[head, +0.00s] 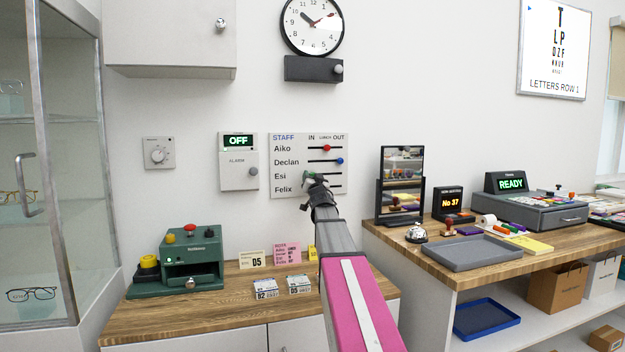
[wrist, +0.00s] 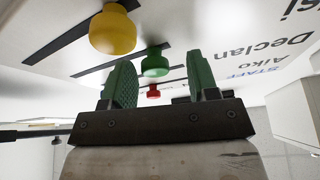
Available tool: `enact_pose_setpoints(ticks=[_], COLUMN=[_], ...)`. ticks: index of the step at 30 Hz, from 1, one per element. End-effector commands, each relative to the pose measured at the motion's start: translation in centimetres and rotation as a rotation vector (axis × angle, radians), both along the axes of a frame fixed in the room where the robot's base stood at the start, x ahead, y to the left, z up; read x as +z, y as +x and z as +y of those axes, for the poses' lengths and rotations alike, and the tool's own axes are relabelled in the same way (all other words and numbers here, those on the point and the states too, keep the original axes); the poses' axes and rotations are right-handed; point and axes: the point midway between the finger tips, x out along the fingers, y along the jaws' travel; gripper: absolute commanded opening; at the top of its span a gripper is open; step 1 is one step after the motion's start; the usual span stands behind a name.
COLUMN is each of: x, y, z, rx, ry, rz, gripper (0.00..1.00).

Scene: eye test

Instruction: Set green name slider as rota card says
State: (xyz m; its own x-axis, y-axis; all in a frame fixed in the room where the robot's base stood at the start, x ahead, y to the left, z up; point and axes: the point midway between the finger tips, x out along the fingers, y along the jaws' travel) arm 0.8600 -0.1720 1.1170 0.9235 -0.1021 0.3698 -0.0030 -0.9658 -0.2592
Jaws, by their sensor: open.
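The staff board (head: 283,163) hangs on the wall with name rows Aiko, Declan, Esi and Felix and columns IN, LUNCH and OUT. My gripper (head: 313,179) is at the Esi row, covering that row's slider in the head view. In the wrist view my gripper (wrist: 159,66) is open, its green fingers either side of the green slider knob (wrist: 155,65); I cannot tell whether they touch it. A pink card (head: 287,254) with writing too small to read stands on the wooden counter; I cannot tell whether it is the rota card.
The red slider (head: 327,148) is near LUNCH and the blue slider (head: 340,161) near OUT. The yellow slider (wrist: 113,30) is close beside my fingers in the wrist view. An alarm box (head: 238,172) reading OFF is left of the board; a mirror (head: 402,180) stands to its right.

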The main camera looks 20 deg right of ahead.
Motion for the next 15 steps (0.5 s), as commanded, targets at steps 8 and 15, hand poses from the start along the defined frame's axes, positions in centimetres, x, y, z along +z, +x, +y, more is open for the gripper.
enact_pose_setpoints(ticks=[8,15], x=[-1.1,-2.8], y=[-3.0,-7.3], z=[0.4,0.9], rx=[0.000,0.000], ry=[0.000,0.000], rz=[0.000,0.001], gripper=[0.54,0.54])
